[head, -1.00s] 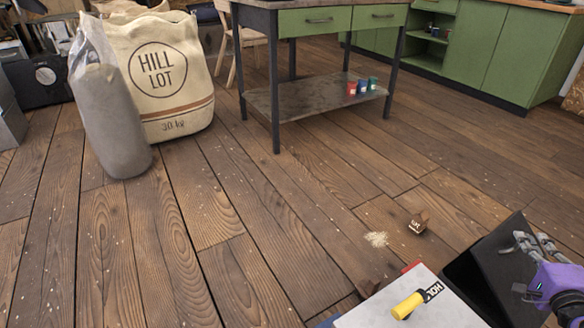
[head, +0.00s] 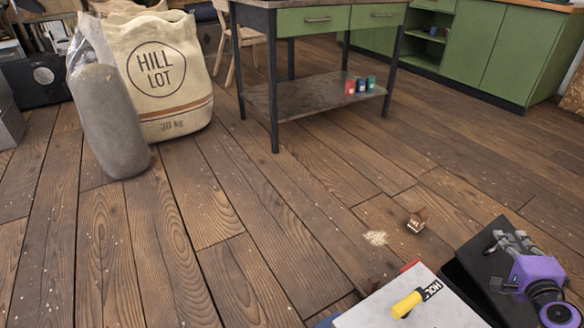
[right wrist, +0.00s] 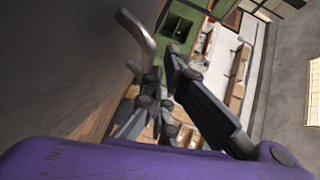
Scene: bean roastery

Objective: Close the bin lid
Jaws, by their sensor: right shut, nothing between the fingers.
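The bin lid (head: 478,252) is a dark flat panel at the lower right of the head view. It lies at a low angle over the dark bin (head: 456,279), of which only an edge shows. Whether the lid is fully seated I cannot tell. My right gripper (head: 499,240) is shut and empty, over the lid; contact is unclear. In the right wrist view its fingers (right wrist: 150,85) are together, beside a large dark grey surface (right wrist: 60,60) and a curved pale bar (right wrist: 137,35). My left gripper is out of view.
A small brown object (head: 416,220) and a pale spill (head: 375,238) lie on the floor. A workbench (head: 265,100), a sack (head: 160,75) and open floor are beyond.

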